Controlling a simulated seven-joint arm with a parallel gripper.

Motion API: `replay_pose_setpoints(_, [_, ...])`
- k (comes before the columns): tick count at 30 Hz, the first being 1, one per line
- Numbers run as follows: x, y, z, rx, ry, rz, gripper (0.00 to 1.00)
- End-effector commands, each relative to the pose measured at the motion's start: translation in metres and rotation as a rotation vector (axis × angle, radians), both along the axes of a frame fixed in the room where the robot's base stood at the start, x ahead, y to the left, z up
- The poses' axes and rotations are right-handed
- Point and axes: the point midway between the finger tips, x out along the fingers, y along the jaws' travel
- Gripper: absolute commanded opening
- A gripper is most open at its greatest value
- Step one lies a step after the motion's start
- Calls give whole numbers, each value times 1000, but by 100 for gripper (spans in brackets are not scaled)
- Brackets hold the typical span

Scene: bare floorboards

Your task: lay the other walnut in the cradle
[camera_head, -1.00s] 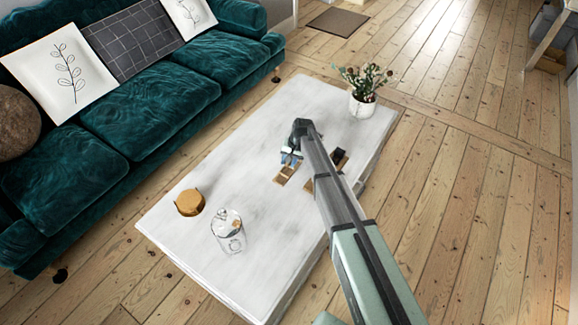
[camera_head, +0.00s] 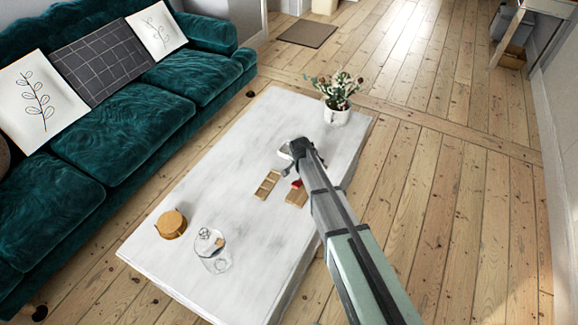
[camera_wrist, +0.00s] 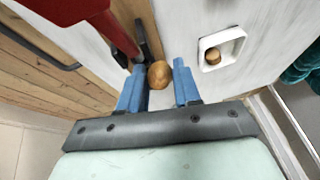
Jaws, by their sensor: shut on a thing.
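My gripper (camera_wrist: 160,82) is shut on a round brown walnut (camera_wrist: 160,74), held between its blue fingertips in the wrist view. A second walnut (camera_wrist: 212,56) lies in a small white square dish (camera_wrist: 234,40) to the right. At the left, a device with a red lever (camera_wrist: 98,18) and dark metal parts (camera_wrist: 146,40) stands on a wooden base (camera_wrist: 140,12), close beside my left finger. The red part also shows in the head view (camera_head: 297,184), on a wooden board (camera_head: 296,198). I cannot tell which part is the cradle. In the head view my arm hides the held walnut.
A wooden tray with compartments (camera_head: 267,185) lies left of the board on the white table (camera_head: 215,180). A potted plant (camera_head: 337,112) stands at the far end. A wooden round pot (camera_head: 171,224) and a glass jar (camera_head: 212,250) stand at the near end. A green sofa is left.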

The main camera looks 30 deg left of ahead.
Motion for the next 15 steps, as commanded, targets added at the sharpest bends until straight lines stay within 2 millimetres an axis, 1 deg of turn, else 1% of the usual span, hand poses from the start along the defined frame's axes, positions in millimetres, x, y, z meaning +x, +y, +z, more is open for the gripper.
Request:
replay_pose_setpoints(8, [19,-21,0,-70,-139,-155,0])
replay_pose_setpoints(15, [33,-21,-3,-159,-278,-286,0])
